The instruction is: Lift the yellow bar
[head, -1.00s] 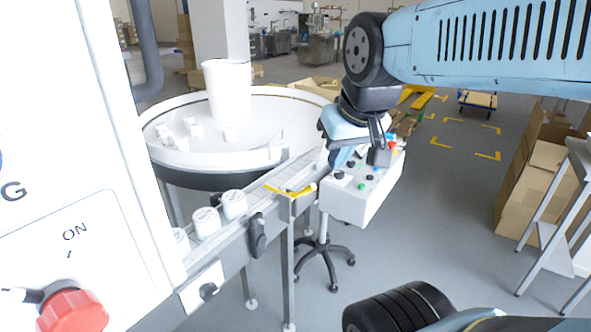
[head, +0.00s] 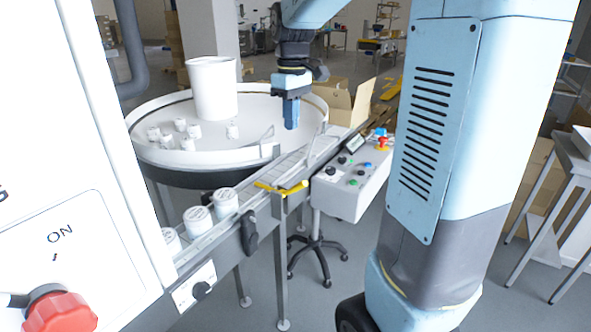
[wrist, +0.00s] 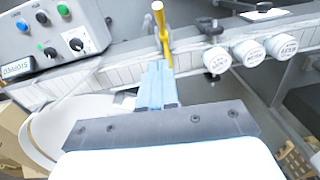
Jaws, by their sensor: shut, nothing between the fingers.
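The yellow bar (head: 282,187) lies across the narrow conveyor beside the control box. It also shows in the wrist view (wrist: 162,32), running up from just beyond my fingertips, with a rounded end at the top. My gripper (head: 291,124) points down with its blue fingers together and empty. In the head view it hangs above the conveyor, higher in the picture than the bar. In the wrist view my fingertips (wrist: 158,68) line up with the near end of the bar. I cannot tell the exact gap between them.
Several white jars (head: 225,202) stand on the conveyor (head: 262,200) to the left of the bar. A control box (head: 352,186) with buttons stands close on the right. The round white table (head: 165,102) with a tall white container (head: 212,88) is behind.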

